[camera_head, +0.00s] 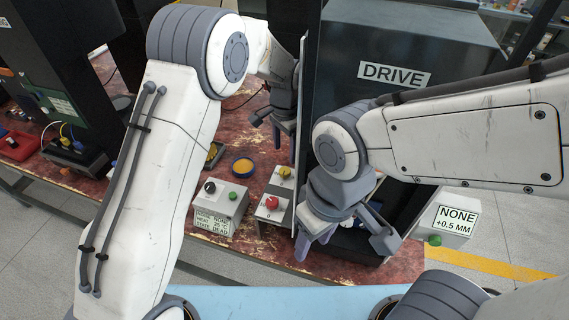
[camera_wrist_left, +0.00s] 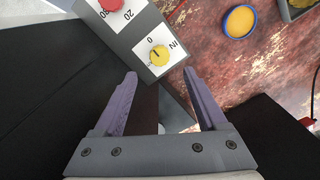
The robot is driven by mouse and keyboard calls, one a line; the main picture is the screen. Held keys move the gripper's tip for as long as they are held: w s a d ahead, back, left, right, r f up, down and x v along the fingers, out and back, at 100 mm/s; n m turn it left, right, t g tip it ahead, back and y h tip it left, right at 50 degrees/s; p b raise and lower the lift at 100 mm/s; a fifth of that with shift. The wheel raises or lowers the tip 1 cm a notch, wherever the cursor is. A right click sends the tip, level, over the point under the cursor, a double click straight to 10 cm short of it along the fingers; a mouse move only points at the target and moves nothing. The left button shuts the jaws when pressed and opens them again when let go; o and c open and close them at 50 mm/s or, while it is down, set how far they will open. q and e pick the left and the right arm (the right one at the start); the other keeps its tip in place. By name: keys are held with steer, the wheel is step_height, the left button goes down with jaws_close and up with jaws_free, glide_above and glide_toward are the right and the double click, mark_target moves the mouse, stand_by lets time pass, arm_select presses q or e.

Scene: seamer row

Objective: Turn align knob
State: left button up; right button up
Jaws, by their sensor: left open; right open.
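A grey control box (camera_head: 262,215) carries a yellow knob (camera_head: 285,172) and a red knob (camera_head: 272,202). In the left wrist view the yellow knob (camera_wrist_left: 159,55) has a dark pointer line and sits by the marks "0" and "IN". The red knob (camera_wrist_left: 111,4) is cut by the top edge. I cannot read the word "align" on either. My left gripper (camera_head: 270,128) is open and empty, behind the box in the head view; in its wrist view the yellow knob lies beyond the gap between its fingertips (camera_wrist_left: 160,76). My right gripper (camera_head: 343,246) is open and empty, right of the box.
A second box (camera_head: 220,203) with a black knob and a readout stands left. A blue-rimmed dish (camera_head: 243,167) lies behind it. The dark DRIVE machine (camera_head: 410,45) and its upright panel stand close right of my left gripper. A "+0.5 MM" box (camera_head: 447,215) has a green button.

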mark_target(285, 170)
arm_select(q)
step_height(285, 170, down, 8)
steer(key=shift+p, duration=0.85)
steer(key=shift+c, duration=0.3)
jaws_close()
